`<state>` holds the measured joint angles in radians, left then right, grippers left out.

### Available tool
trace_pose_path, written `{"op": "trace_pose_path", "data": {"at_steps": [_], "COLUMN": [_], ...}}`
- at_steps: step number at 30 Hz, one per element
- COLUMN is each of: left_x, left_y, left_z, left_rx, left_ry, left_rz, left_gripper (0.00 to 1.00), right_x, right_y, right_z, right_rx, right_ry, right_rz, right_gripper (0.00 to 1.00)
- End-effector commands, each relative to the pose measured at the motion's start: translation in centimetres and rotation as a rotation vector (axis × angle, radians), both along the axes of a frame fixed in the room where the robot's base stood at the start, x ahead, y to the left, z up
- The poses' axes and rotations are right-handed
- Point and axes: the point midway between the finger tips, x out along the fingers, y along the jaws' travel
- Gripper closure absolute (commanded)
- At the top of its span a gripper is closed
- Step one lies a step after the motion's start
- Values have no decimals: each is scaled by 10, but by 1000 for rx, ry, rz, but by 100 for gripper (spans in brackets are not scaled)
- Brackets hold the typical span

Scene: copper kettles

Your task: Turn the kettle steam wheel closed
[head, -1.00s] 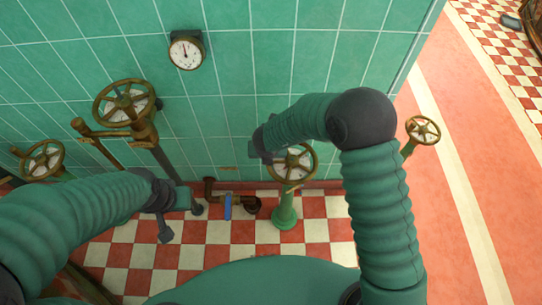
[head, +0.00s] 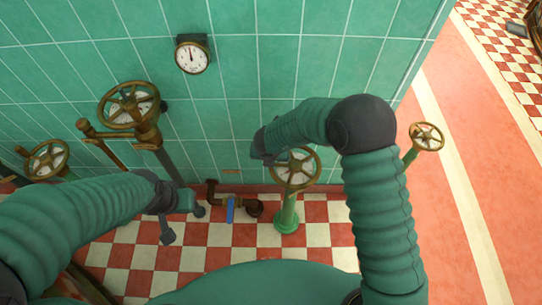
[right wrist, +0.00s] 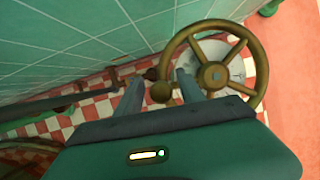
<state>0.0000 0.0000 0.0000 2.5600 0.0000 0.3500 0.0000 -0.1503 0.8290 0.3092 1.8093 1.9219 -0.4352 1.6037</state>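Several brass handwheels are in the head view; I cannot tell by label which is the kettle steam wheel. One five-spoked wheel (head: 296,169) tops a green post beside my right gripper (head: 259,152), which is partly hidden by its own arm. In the right wrist view a brass wheel (right wrist: 214,76), likely the same one, lies just beyond my right gripper (right wrist: 160,90). Its fingers are apart, with a round brass knob (right wrist: 161,92) showing between them; contact is unclear. My left gripper (head: 184,224) is open and empty above the floor.
A larger wheel (head: 129,105) and a smaller one (head: 46,159) are at left, and another wheel (head: 427,136) is at right. A pipe with a blue lever (head: 230,209) runs low along the tiled wall. A gauge (head: 192,55) hangs there.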

Motion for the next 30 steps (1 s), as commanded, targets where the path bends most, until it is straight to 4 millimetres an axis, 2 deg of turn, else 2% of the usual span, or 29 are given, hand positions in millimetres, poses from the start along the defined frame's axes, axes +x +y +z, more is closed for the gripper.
{"op": "trace_pose_path", "data": {"at_steps": [8, 11, 14, 24, 30], "left_x": [0, 0, 0, 0, 0], "left_y": [0, 0, 0, 0, 0], "left_z": [1, 5, 13, 47, 56], "left_rx": [0, 0, 0, 0, 0], "left_ry": [0, 0, 0, 0, 0], "left_rz": [0, 0, 0, 0, 0], "left_gripper": [100, 100, 100, 100, 100], "right_x": [-1, -3, -11, -47, -60], "right_y": [0, 0, 2, 8, 11], "right_z": [2, 12, 33, 125, 152], "right_rx": [-1, -1, -1, -1, -2], "right_ry": [0, -1, -3, -3, 0], "right_rz": [0, -1, 0, -1, -1], "right_gripper": [54, 54, 54, 54, 54]}}
